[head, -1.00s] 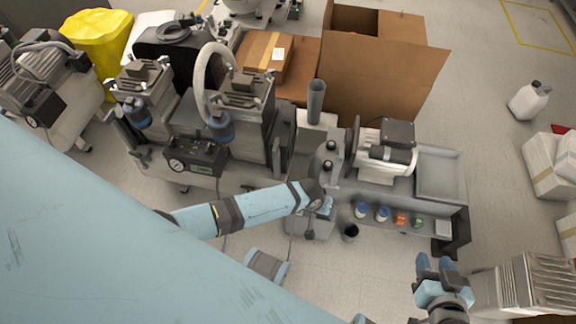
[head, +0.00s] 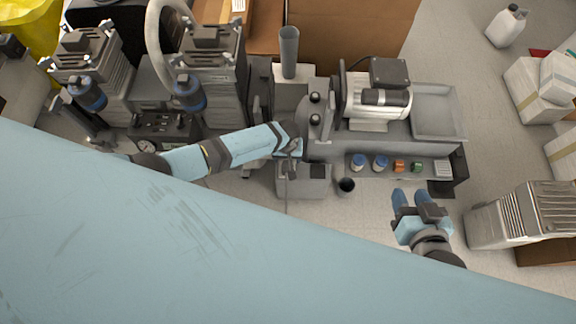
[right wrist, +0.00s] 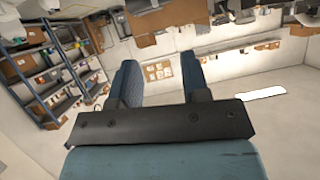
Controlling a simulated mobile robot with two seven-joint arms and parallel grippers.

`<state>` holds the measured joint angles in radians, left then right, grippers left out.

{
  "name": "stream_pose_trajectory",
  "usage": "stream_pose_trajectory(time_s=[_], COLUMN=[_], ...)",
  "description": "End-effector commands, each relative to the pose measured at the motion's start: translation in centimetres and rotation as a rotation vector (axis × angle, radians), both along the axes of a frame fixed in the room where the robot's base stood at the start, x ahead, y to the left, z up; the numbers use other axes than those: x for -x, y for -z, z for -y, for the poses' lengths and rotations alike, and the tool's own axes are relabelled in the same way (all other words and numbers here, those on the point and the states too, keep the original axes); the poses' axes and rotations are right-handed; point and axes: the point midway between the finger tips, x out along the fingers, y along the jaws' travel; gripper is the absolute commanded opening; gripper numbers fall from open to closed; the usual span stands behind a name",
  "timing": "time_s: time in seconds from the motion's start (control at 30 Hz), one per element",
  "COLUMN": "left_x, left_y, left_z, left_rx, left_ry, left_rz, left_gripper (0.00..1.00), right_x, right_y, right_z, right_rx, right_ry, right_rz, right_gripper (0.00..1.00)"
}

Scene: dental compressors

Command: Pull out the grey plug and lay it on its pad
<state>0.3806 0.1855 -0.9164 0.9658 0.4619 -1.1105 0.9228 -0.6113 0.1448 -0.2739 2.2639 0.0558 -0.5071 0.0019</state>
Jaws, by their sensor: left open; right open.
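I cannot make out the grey plug for certain in the head view. A light grey square (head: 443,168), perhaps its pad, lies at the right end of the shelf (head: 400,178). My left gripper (head: 296,148) is by the left end of the bench, above a grey box (head: 303,182). It is open, but its fingers are small and partly hidden by the wrist. My right gripper (head: 411,196) is open and empty in front of the shelf. Its two blue fingers also show apart in the right wrist view (right wrist: 160,68), with nothing between them.
Blue (head: 381,162), orange (head: 398,166) and green (head: 417,167) fittings line the shelf. A motor (head: 378,103) and a grey tray (head: 438,110) stand behind. A dark cup (head: 345,186) is near the left gripper. A finned unit (head: 522,212) stands at right.

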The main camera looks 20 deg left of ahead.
Motion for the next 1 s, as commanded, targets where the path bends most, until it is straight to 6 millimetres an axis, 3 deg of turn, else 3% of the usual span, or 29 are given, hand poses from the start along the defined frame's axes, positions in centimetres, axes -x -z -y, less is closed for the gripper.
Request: stream_pose_trajectory(time_s=[0.13,0.5,0.9,1.0], left_x=[0.0,0.0,0.0,0.0], left_y=[1.0,3.7,7.2,8.1], left_z=[0.0,0.0,0.0,0.1], left_rx=[0.000,0.000,0.000,0.001], left_ry=[0.001,0.001,0.000,0.000], left_rz=[0.001,0.001,0.000,0.000], left_gripper=[0.68,0.68,0.68,0.68], right_x=[-0.7,-2.2,-2.1,-2.1], right_y=[-0.8,-5.7,-11.0,-10.8], right_z=[-0.6,-3.0,-4.8,-4.9], right_rx=[-0.029,-0.165,-0.321,-0.328], right_ry=[-0.008,-0.047,-0.097,-0.104], right_rz=[0.059,0.290,0.526,0.523], right_gripper=[0.43,0.43,0.43,0.43])
